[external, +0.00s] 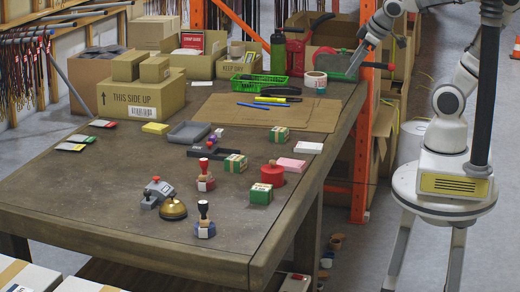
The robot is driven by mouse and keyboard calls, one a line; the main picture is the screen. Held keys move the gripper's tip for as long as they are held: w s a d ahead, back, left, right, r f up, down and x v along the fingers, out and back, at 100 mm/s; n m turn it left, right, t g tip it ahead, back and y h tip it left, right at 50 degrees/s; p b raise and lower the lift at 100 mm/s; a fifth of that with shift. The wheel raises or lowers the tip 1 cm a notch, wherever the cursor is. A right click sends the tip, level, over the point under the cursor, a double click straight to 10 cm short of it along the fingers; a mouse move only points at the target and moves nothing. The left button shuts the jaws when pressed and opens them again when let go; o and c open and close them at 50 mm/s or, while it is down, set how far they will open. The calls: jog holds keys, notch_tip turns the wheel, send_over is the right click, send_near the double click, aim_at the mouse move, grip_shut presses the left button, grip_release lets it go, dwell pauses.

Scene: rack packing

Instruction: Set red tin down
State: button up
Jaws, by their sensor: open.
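A round red tin (272,175) stands on the dark table near its right edge, between small green-and-white boxes. My gripper (353,66) is at the far right corner of the table, over a red and green item there, well away from the tin. My gripper is open; its fingertips are small in the view, and whether they touch anything there cannot be told.
Green-and-white boxes (261,193) and a pink block (291,165) stand close to the tin. Stamps (205,178), a brass bell (173,209) and a grey tray (189,133) are to its left. Cardboard boxes (141,97) and a green basket (259,84) fill the back.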

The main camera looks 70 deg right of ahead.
jog(key=w+d+f+n+t+h+b, duration=0.1)
jog(key=w+d+f+n+h+b, duration=0.15)
jog(key=w+d+f, duration=0.45)
jog(key=n+t+y+b, duration=0.3)
jog(key=t+y+b, duration=0.1)
jog(key=y+b, duration=0.7)
send_near(278, 175)
jog(key=shift+y, duration=0.45)
jog(key=w+f, duration=0.1)
jog(key=w+d+f, duration=0.2)
jog(key=w+f, duration=0.1)
jog(key=shift+p, duration=0.35)
jog(key=shift+r+b+x, duration=0.15)
jog(key=shift+b+x, duration=0.3)
jog(key=shift+x, duration=1.1)
jog(key=shift+r+b+x, duration=0.15)
jog(key=shift+b+x, duration=0.3)
jog(key=shift+x, duration=1.05)
jog(key=shift+w, duration=0.1)
